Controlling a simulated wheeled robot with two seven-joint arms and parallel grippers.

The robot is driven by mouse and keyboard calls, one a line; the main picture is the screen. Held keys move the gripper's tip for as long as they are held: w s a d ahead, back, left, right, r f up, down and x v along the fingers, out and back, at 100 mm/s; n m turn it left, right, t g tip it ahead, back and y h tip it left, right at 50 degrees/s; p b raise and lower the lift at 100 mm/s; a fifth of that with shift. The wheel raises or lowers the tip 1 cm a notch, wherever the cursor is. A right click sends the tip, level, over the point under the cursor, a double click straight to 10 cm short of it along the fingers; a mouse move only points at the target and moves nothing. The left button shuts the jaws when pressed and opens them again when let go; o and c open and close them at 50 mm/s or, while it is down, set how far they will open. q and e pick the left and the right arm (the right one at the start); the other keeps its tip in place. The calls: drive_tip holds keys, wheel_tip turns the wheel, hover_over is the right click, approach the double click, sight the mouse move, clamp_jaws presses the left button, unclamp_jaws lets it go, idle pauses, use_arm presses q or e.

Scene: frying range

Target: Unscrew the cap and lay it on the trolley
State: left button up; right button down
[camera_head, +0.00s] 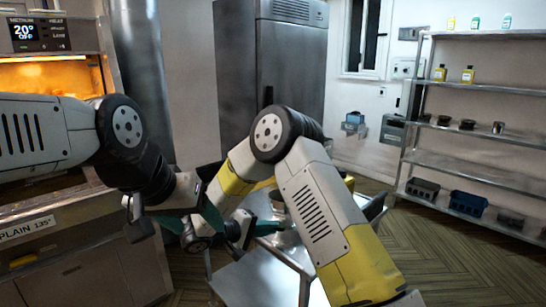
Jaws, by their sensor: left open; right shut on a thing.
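My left gripper (191,219) has its teal fingers spread apart, open, left of the trolley (250,278). My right gripper (268,228) is low over the trolley's near part, its teal fingers pointing right. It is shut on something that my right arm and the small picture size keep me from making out. A grey, rounded thing (277,201) shows just above the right fingers. Behind it, yellow parts (348,183) show at the trolley's far side, partly covered by my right arm. I cannot tell the cap apart from these things.
A lit fryer cabinet (50,75) stands at the left, close to my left arm. A steel fridge (290,65) is behind. A metal shelf rack (475,145) with bottles, pots and blue bins stands at the right. The floor (450,260) before the rack is clear.

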drive_tip(key=d+r+n+t+y, duration=0.2)
drive_tip(key=d+r+n+y, duration=0.1)
drive_tip(key=d, duration=0.5)
drive_tip(key=d+r+n+t+y, duration=0.3)
drive_tip(key=d+r+n+y, duration=0.1)
drive_tip(key=d, duration=0.5)
drive_tip(key=shift+r, duration=0.5)
drive_tip(key=shift+a, duration=0.1)
